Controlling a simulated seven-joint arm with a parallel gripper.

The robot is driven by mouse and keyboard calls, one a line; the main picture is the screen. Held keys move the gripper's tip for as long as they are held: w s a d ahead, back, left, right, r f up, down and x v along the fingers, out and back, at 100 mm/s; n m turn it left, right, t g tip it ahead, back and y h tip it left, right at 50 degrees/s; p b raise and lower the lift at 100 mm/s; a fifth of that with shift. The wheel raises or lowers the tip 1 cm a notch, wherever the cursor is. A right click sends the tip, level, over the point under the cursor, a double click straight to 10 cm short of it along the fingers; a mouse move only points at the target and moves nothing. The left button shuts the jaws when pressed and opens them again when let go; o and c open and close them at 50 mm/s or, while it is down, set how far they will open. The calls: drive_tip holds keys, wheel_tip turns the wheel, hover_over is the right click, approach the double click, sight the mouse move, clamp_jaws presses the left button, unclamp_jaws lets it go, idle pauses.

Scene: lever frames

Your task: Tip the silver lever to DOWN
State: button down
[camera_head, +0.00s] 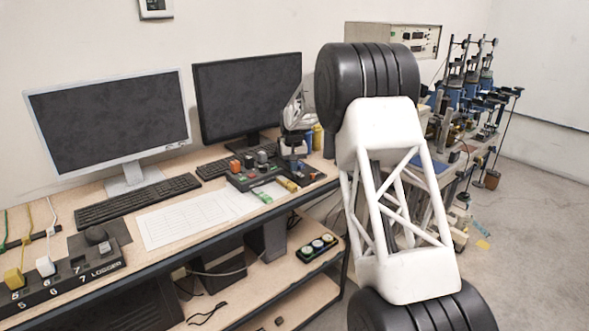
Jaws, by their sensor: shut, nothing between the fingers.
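A dark control box (252,179) stands near the right end of the desk. Small levers or knobs rise from its top, among them an orange-red one (235,166) and a grey one (262,157) that may be the silver lever. They are too small to tell how the grey one is tilted or to read any UP or DOWN marking. My gripper (293,163) is shut and empty, just right of the grey knob at the box's back right. I cannot tell whether it touches anything. My large white arm link hides the area to the right.
Two monitors (108,122) and (247,95) stand behind the box, with keyboards (138,199) before them. A paper sheet (195,218) lies left of the box. Lab equipment (470,90) stands at the right.

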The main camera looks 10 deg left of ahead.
drive_tip(key=shift+r, duration=3.4)
drive_tip(key=shift+s+d+r, duration=0.35)
drive_tip(key=shift+r, duration=0.1)
drive_tip(key=s+d+r+m, duration=0.1)
drive_tip(key=s+d+r, duration=0.45)
drive_tip(key=s, duration=0.55)
drive_tip(key=s+d+r+t, duration=0.1)
drive_tip(key=s+d+r, duration=0.5)
drive_tip(key=s, duration=0.4)
drive_tip(key=s+d+r+m, duration=0.1)
drive_tip(key=s+d+r, duration=0.4)
drive_tip(key=s+d, duration=0.45)
drive_tip(key=s+d+f, duration=0.2)
drive_tip(key=s, duration=1.1)
drive_tip(key=s+d+f+t, duration=0.1)
drive_tip(key=s+d+f, duration=0.2)
drive_tip(key=s, duration=1)
drive_tip(key=s+d+f+m, duration=0.1)
drive_tip(key=s+d+f, duration=0.1)
drive_tip(key=s, duration=1.1)
drive_tip(key=shift+d+f+t, duration=0.3)
drive_tip(key=shift+d+f, duration=0.05)
drive_tip(key=shift+f, duration=0.3)
